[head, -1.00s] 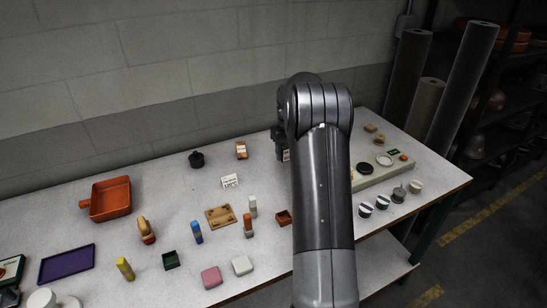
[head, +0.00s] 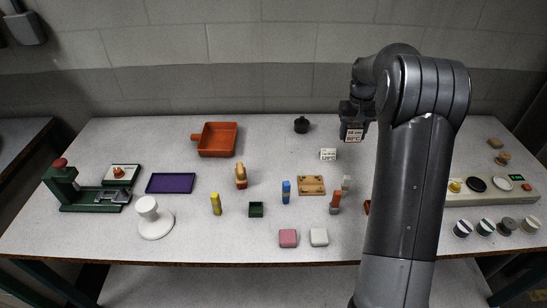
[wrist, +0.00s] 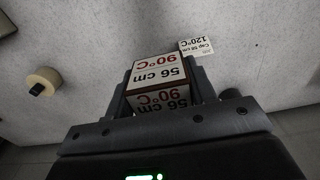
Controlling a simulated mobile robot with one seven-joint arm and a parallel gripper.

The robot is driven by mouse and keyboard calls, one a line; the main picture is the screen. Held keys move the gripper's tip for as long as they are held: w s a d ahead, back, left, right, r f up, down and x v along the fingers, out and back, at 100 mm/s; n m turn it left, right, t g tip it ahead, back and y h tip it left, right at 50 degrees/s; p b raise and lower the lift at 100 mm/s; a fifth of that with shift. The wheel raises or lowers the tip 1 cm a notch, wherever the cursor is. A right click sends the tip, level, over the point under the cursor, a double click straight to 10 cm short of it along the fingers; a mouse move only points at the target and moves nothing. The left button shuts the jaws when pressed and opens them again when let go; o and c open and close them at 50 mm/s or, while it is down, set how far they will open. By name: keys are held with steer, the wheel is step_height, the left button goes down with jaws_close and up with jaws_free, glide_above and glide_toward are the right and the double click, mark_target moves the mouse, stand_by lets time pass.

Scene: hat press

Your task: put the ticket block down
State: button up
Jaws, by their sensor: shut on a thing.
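The ticket block (wrist: 158,75) is between the jaws of my gripper (wrist: 160,100) in the wrist view. Two of its faces show, white with "56 cm" and a red "90°C", upside down in that view. In the head view the block (head: 353,134) shows under my gripper (head: 355,118), behind the white "120°C" card (head: 328,154) and to its right. My gripper is shut on the block. I cannot tell whether the block's underside touches the table (head: 270,145).
A small black pot (head: 302,125) stands to the left of my gripper. An orange tray (head: 217,139) is farther left. A wooden plate (head: 312,185), a blue piece (head: 286,191) and an orange-grey piece (head: 336,201) stand nearer the front. Bare table lies between pot and tray.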

steer(key=a, duration=1.5)
glide_above(272, 157)
steer(key=f, duration=0.6)
steer(key=shift+s+d+f, duration=0.1)
steer(key=shift+d+f, duration=0.1)
steer(key=shift+f, duration=0.15)
steer(key=shift+a+f, duration=0.1)
steer(key=shift+a, duration=0.05)
steer(key=shift+f, duration=2.05)
steer(key=o, duration=1)
steer(key=shift+f, duration=0.15)
steer(key=shift+c, duration=0.2)
